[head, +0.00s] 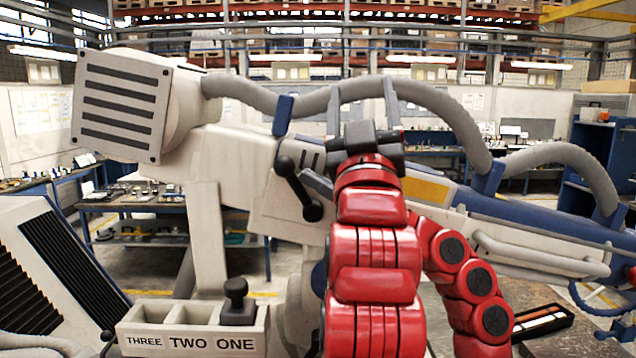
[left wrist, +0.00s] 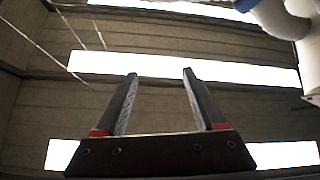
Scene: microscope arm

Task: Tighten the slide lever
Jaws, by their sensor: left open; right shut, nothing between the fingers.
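The black lever (head: 298,188) with a ball at each end sits on the side of the pale machine arm (head: 240,160), slanting from upper left to lower right. My left gripper (head: 362,105) is open and points upward, to the right of the lever in the head view and apart from it in the picture. In the left wrist view its two fingers (left wrist: 160,95) are spread with nothing between them, against the ceiling. How far it is from the lever in depth I cannot tell. My right gripper does not show.
A pale box labelled THREE TWO ONE (head: 190,342) stands at the lower front, with a black knobbed piece (head: 238,303) at its ONE end. A thick grey hose (head: 345,92) arches above my gripper. Workbenches (head: 150,205) stand behind.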

